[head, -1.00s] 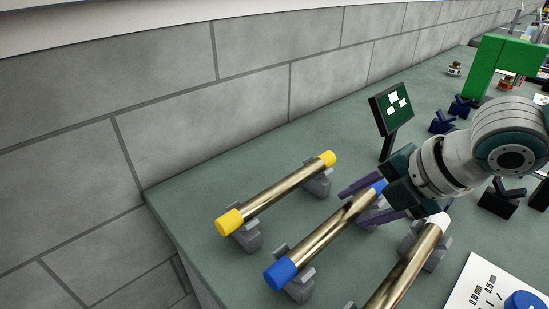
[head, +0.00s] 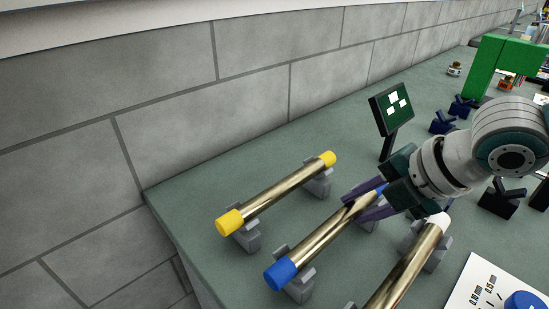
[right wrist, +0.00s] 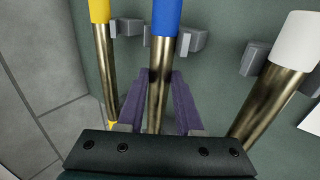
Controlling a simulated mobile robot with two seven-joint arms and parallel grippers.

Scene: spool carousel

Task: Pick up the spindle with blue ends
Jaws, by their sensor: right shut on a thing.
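The spindle with blue ends (head: 323,235) is a brass-coloured rod lying on grey cradles, between a yellow-ended spindle and a white-ended one. Its near blue end (head: 280,274) shows fully in the head view; the far blue end is partly hidden by my right gripper. My right gripper (head: 362,203) is shut on this spindle's rod near its far end, with purple fingers on either side. In the right wrist view the rod (right wrist: 160,85) runs between the two fingers, with a blue end (right wrist: 166,17) at the top. My left gripper is not in view.
The yellow-ended spindle (head: 276,194) lies to the left and the white-ended spindle (head: 408,266) to the right, both close by. A small dark sign (head: 391,108) stands behind. A grey wall (head: 160,80) runs along the table's left and back.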

